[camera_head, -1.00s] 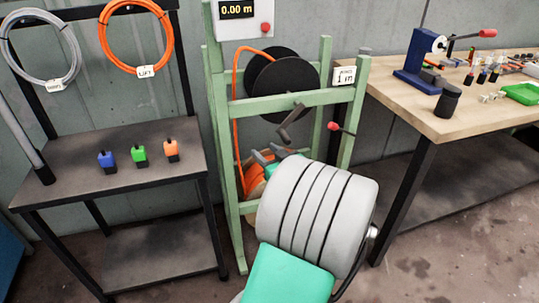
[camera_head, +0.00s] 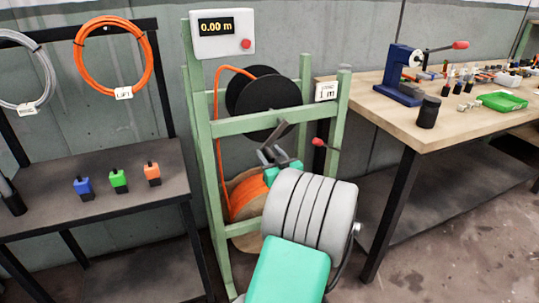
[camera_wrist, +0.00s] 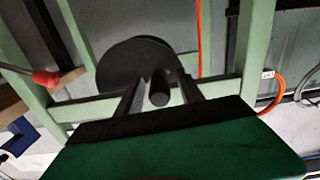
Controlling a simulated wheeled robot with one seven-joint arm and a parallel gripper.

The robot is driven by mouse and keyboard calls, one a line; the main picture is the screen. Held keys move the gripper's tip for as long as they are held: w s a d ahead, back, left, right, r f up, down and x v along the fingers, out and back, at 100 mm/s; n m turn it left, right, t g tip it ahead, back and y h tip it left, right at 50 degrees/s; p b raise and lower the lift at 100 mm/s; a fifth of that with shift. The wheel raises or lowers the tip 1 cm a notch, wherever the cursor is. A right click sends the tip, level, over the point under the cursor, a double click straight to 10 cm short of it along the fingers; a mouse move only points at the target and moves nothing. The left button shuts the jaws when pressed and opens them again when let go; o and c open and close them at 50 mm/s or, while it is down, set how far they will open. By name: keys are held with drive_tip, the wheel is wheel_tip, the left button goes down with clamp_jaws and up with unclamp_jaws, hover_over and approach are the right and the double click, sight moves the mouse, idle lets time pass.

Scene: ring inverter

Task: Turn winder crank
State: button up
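The winder is a green frame (camera_head: 228,127) with a black reel (camera_head: 262,92) at its top. Its dark grey crank (camera_head: 284,129) sits in front of the reel, just above my gripper (camera_head: 268,154) in the head view. In the wrist view, the round end of the crank handle (camera_wrist: 159,98) shows between the fingers of my gripper (camera_wrist: 158,88). The fingers are open with visible gaps on both sides of the handle. Whether the handle lies inside the finger reach or beyond it, I cannot tell. The display (camera_head: 216,27) reads 0.00 m.
A red-knobbed lever (camera_head: 318,143) sticks out close right of my gripper; its red knob (camera_wrist: 45,78) also shows in the wrist view. An orange cable spool (camera_head: 250,193) sits low in the frame. A shelf (camera_head: 60,205) stands left, a wooden workbench (camera_head: 440,130) right.

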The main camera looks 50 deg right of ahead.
clamp_jaws()
idle(1.2)
